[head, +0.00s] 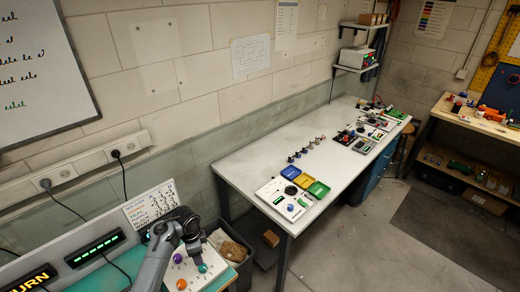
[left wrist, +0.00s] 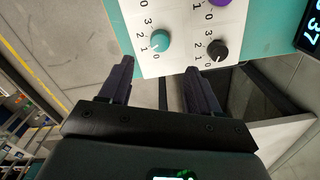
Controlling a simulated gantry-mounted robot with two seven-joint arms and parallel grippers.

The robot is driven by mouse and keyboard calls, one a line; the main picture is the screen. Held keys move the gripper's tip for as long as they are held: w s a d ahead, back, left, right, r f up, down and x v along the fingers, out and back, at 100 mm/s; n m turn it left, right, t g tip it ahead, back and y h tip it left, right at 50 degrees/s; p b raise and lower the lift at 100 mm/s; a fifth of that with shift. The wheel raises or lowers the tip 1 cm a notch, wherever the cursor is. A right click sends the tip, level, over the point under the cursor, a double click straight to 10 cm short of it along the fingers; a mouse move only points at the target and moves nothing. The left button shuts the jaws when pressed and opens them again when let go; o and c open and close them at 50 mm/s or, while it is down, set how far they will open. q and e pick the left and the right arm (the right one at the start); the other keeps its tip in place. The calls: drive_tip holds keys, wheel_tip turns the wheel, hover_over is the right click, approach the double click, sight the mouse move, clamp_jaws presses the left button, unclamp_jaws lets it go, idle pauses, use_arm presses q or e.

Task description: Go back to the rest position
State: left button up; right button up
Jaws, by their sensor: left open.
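My left gripper (left wrist: 157,72) is open, with its two dark fingers apart and nothing between them. In the left wrist view its fingertips show just below the edge of a white knob panel (left wrist: 185,20). A teal knob (left wrist: 160,41) and a dark knob (left wrist: 217,49) are beyond the fingertips, and I see no contact with them. In the head view my left arm reaches up from the bottom over the panel (head: 214,259). The arm hides part of the panel there. My right gripper is not in view.
A purple knob (head: 177,258) and an orange knob (head: 181,284) sit on the panel. A green-lit display (head: 95,249) stands left of my arm. A grey bin (head: 235,252) is to the right. A long white table (head: 250,160) with trays and parts stands beyond.

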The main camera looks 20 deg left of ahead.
use_arm(q)
drive_tip(key=s+d+r+n+t+p, duration=0.1)
drive_tip(key=s+d+r, duration=0.4)
drive_tip(key=s, duration=0.5)
drive_tip(key=s+d+r+n+t+p, duration=0.1)
drive_tip(key=s+d+r+n+p, duration=0.3)
drive_tip(key=s, duration=0.6)
drive_tip(key=s+d+r+n+t+p, duration=0.1)
drive_tip(key=s+d+r+n+p, duration=0.2)
drive_tip(key=s+d+r, duration=0.3)
drive_tip(key=s+r+p, duration=0.1)
drive_tip(key=s+r, duration=0.1)
drive_tip(key=s, duration=0.3)
drive_tip(key=shift+r+t+p, duration=0.2)
drive_tip(key=shift+t+p, duration=0.1)
drive_tip(key=shift+p, duration=0.05)
drive_tip(key=shift+w, duration=0.1)
